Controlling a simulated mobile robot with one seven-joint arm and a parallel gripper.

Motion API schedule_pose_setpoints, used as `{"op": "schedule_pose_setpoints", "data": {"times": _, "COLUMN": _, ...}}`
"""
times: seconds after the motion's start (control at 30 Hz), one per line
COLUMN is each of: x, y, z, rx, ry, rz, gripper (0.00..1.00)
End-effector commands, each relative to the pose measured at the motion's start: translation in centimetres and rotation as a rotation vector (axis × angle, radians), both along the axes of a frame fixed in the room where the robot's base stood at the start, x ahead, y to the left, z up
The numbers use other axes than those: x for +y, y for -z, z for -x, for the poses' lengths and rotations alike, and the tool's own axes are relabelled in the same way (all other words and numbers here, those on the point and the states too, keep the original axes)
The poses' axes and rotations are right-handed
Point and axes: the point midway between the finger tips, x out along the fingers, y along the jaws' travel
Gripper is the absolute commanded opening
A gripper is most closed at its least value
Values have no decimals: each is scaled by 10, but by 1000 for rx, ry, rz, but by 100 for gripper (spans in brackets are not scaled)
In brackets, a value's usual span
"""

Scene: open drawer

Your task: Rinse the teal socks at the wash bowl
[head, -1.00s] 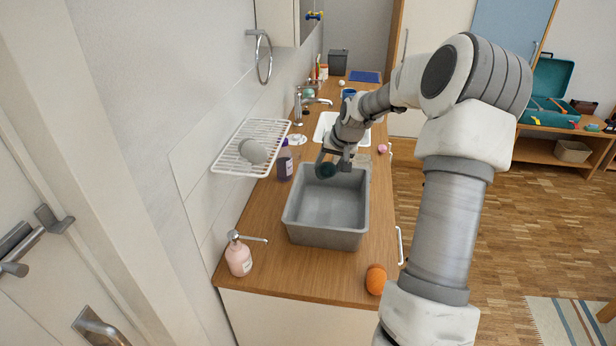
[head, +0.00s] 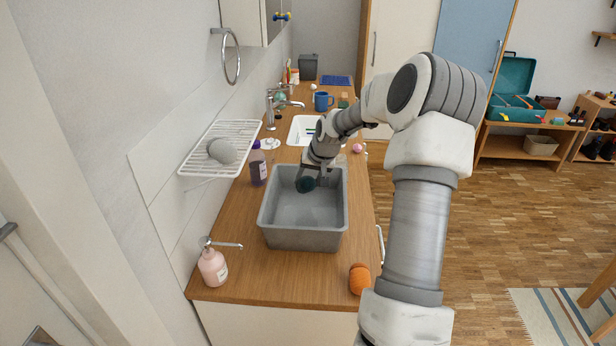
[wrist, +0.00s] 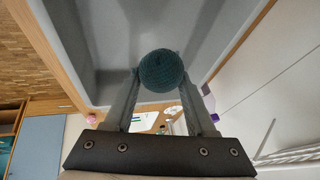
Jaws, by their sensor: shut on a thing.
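The teal socks (wrist: 161,71) are a rolled, knitted dark teal ball. My gripper (wrist: 160,82) is shut on them, one finger on each side, in the wrist view. In the head view my gripper (head: 308,178) holds the teal socks (head: 305,184) at the far end of the wash bowl. The wash bowl (head: 302,238) is a grey rectangular basin on the wooden counter, and its visible floor looks empty. Whether the socks touch the bowl's floor cannot be told.
A purple bottle (head: 258,168) stands left of the bowl, below a wire rack (head: 205,160) holding a grey ball. A pink soap dispenser (head: 213,266) and an orange rolled item (head: 359,279) stand nearer.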

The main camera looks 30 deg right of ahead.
Motion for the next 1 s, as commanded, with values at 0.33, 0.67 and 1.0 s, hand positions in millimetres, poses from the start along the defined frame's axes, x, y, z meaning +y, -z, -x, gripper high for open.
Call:
{"op": "schedule_pose_setpoints", "data": {"times": 0.33, "x": 0, "y": 40, "z": 0, "rx": 0, "ry": 0, "rz": -2, "gripper": 2}}
{"op": "schedule_pose_setpoints", "data": {"times": 0.67, "x": 0, "y": 68, "z": 0, "rx": -1, "ry": 0, "rz": -1, "gripper": 2}}
{"op": "schedule_pose_setpoints", "data": {"times": 1.0, "x": 0, "y": 76, "z": 0, "rx": -1, "ry": 0, "rz": -1, "gripper": 2}}
